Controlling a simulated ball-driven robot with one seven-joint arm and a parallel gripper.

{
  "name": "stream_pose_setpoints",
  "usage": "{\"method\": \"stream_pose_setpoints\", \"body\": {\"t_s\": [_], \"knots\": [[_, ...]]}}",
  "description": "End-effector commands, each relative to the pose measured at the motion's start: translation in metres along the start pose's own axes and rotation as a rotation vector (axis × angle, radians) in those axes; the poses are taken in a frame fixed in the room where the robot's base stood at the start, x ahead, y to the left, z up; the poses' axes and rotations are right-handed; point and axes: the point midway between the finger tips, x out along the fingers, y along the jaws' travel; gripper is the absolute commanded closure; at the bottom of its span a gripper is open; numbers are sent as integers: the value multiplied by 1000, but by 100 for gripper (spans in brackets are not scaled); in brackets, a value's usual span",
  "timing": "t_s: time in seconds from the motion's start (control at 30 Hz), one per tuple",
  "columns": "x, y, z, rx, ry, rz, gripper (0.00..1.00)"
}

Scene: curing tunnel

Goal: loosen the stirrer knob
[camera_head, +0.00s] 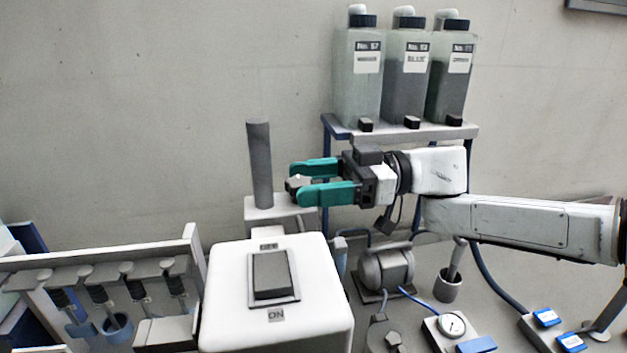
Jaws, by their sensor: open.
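My gripper (296,183) has two teal fingers and points left, with its jaws apart. A small dark and pale piece (297,184) shows between the fingertips; I cannot tell whether it is the stirrer knob or whether the fingers touch it. An upright dark grey post (260,165) stands on a pale block (275,213) just left of the fingertips. At the lower left, a pale rack (100,262) carries several dark hanging shafts, which look like stirrers. I cannot clearly pick out a knob on it.
A white box with a dark rocker switch (271,275) marked OFF and ON stands in front. Behind my arm, a shelf (400,131) holds tall bottles (406,80). A small motor-like unit (386,268), a dial gauge (451,325) and hoses lie below my arm.

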Motion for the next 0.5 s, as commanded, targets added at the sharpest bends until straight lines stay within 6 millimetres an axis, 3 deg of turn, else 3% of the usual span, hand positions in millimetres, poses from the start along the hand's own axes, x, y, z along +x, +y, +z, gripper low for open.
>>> {"method": "stream_pose_setpoints", "body": {"t_s": [0.17,0.5], "knots": [[-17,1,2,-2,0,4,34],[-80,1,3,-1,0,4,34]]}}
